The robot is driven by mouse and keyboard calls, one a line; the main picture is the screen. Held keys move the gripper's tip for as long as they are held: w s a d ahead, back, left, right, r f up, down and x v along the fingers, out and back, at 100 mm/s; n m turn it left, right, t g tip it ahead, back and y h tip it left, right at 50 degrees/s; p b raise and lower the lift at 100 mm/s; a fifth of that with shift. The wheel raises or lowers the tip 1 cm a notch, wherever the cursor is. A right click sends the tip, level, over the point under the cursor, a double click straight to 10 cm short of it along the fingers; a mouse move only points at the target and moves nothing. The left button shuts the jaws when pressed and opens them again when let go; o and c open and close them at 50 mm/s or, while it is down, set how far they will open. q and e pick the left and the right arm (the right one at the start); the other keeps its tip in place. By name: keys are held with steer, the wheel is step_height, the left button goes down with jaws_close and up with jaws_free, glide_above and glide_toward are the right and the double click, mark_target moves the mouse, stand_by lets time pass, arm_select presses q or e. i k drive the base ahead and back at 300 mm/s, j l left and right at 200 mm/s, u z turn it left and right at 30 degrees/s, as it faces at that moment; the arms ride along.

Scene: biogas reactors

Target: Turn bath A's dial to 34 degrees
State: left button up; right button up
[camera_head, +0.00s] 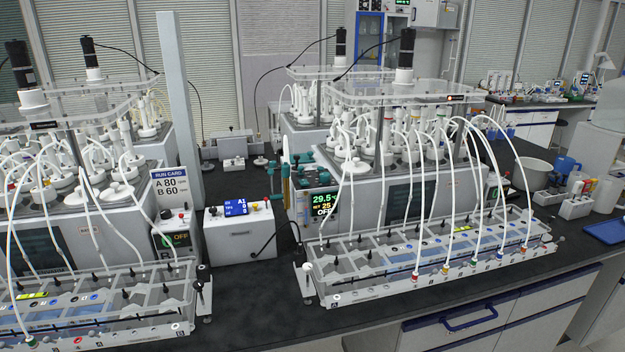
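A water bath (380,205) with a clear lid and several bottles stands right of centre. Its control panel display (323,204) reads about 29.5 in green, with "SET 25" and "OFF" below. The dial on this panel cannot be made out. A second bath (70,245) stands at the left. The bath letters are too small to read surely. Neither of my grippers is in view.
A run card (171,190) reads A 80, B 60. A white box with a blue display (239,228) stands between the baths. Tube racks (430,265) and (100,305) fill the bench front. Dark bench (255,300) is clear between them. A pot (533,172) stands right.

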mark_target(324, 177)
steer(key=i+j+u, duration=0.1)
steer(key=i+j, duration=0.15)
steer(key=j, duration=0.2)
steer(key=i+j+u, duration=0.1)
steer(key=i+j, duration=0.15)
steer(key=j, duration=0.2)
steer(key=i+j+u, duration=0.15)
steer(key=j, duration=0.25)
steer(key=i, duration=0.1)
